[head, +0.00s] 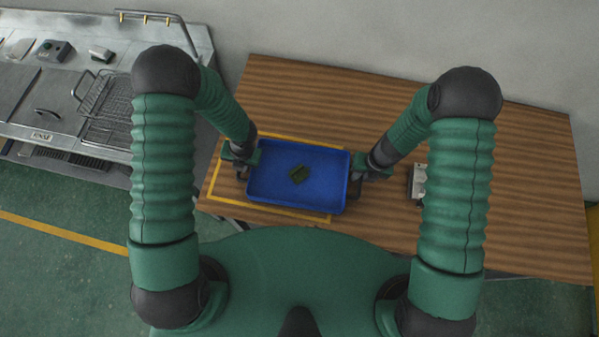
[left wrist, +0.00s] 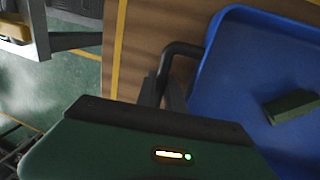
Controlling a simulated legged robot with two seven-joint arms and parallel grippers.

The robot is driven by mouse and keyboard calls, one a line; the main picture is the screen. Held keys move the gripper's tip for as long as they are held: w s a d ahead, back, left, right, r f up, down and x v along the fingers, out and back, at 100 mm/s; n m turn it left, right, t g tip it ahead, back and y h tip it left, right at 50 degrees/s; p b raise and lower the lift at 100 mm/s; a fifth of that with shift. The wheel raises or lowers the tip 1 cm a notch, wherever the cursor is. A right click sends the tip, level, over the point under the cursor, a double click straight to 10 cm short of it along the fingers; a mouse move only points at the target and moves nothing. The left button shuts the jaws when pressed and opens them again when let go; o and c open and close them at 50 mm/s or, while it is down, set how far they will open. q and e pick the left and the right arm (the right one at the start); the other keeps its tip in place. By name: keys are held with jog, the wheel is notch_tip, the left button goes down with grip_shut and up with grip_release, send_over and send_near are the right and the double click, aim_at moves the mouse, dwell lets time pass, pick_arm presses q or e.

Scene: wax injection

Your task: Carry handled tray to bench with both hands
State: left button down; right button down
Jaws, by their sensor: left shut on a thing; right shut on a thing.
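The blue handled tray (head: 270,192) is over the wooden bench (head: 300,90), mostly within a yellow outline on its left part. I cannot tell whether it touches the bench top. A small dark green block (head: 299,175) lies inside it; the block also shows in the left wrist view (left wrist: 291,106). My left gripper (head: 241,163) is at the tray's left side, shut on its dark handle (left wrist: 178,52). My right gripper (head: 358,177) is at the right side, shut on the tray's other handle, which is mostly hidden by the gripper.
A yellow outline (head: 275,209) marks the bench top around the tray. A small grey device (head: 417,183) stands right of the tray, partly behind my right arm. A metal sink station with a wire rack (head: 106,105) is at the left. The bench's right part is clear.

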pick_arm(q)
jog(key=shift+a, duration=0.25)
pick_arm(e)
jog(key=shift+w, duration=0.15)
jog(key=shift+r, duration=0.1)
